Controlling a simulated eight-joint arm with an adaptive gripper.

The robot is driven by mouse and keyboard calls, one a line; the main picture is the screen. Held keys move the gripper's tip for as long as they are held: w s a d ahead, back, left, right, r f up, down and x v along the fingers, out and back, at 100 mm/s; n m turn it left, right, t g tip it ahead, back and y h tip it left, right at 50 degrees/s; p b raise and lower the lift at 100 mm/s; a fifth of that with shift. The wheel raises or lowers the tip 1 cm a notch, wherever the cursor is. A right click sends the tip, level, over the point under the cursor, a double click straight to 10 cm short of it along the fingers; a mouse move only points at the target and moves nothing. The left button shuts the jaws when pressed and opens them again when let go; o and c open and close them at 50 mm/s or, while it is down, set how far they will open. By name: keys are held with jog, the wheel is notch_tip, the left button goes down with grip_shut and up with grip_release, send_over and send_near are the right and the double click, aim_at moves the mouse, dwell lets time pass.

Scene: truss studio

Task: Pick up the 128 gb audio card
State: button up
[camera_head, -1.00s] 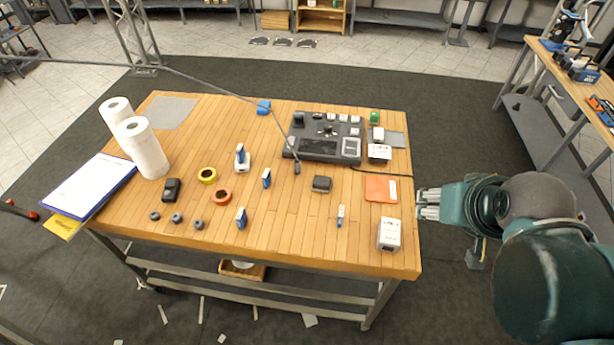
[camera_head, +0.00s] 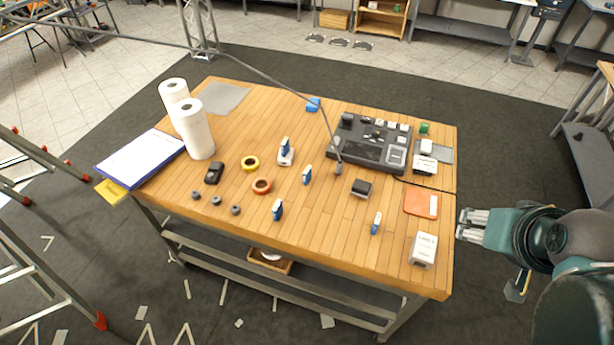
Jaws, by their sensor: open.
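Several small blue-and-white cards stand on the wooden table (camera_head: 330,240). One card (camera_head: 285,146) stands in a small white holder near the middle. Others are a card (camera_head: 307,176) to its right, a card (camera_head: 277,210) near the front edge, and a card (camera_head: 376,223) farther right. Their labels are too small to read, so I cannot tell which is the 128 gb audio card. My gripper (camera_head: 464,224) is open and empty, just off the table's right edge, apart from all the cards.
A dark mixer-like device (camera_head: 345,150) sits at the back right. A white labelled box (camera_head: 423,250) and an orange pad (camera_head: 421,203) lie near my gripper. Tape rolls (camera_head: 261,186), paper towel rolls (camera_head: 193,130) and a clipboard (camera_head: 140,158) are at the left. A thin boom crosses above the table.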

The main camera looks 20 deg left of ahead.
jog(key=shift+o, duration=0.5)
jog(key=w+a+r+n+g+y+p, duration=0.1)
jog(key=w+a+n, duration=0.1)
jog(key=w+a, duration=0.35)
jog(key=w+a+r+n+g, duration=0.1)
jog(key=w+a+r+n, duration=0.1)
jog(key=w+a+n, duration=0.3)
jog(key=n+g+h+p, duration=0.1)
jog(key=n+g+p, duration=0.35)
jog(key=n, duration=0.55)
send_over(309, 169)
jog(key=shift+g, duration=0.35)
notch_tip(309, 169, down, 24)
jog(key=shift+s+r+b, duration=0.1)
jog(key=shift+r+b, duration=0.1)
jog(key=shift+b, duration=0.15)
jog(key=shift+a+f, duration=0.45)
